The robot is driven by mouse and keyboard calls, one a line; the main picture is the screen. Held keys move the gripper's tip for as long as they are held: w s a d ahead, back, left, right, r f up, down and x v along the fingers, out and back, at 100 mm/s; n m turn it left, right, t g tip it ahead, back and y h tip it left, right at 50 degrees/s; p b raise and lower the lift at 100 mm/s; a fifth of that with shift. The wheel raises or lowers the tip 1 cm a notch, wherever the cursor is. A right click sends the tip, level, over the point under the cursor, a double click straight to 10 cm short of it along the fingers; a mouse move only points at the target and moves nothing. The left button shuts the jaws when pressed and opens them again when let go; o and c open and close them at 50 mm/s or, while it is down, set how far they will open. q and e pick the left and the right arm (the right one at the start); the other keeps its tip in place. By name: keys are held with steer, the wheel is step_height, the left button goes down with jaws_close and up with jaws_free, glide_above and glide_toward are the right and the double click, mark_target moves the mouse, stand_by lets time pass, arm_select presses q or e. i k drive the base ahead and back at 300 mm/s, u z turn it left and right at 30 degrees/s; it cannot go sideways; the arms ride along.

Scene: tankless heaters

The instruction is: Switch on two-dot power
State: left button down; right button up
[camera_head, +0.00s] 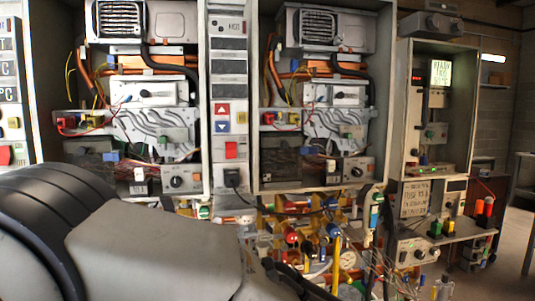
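Two open tankless heater cabinets fill the view, a left one (140,95) and a right one (318,95). A control strip (229,68) between them carries a red up-arrow button (222,108), a blue down-arrow button (222,127) and a red switch (231,150). Another red switch (5,155) shows at the left edge. I cannot make out a two-dot mark on any switch. My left arm crosses the lower left foreground, grey and black. Its dark far end runs to the bottom edge, and I cannot make out gripper fingers there. My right gripper is out of view.
Crowded pipes, valves and a gauge (347,260) lie below the cabinets. A black plug (232,178) with a cable sits under the red switch. A cabinet with a lit screen (440,73) stands to the right, with red and green buttons below. Open floor shows at far right.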

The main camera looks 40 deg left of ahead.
mark_target(230, 146)
steer(key=k, duration=0.55)
steer(key=u, duration=1.1)
steer(key=i, duration=0.5)
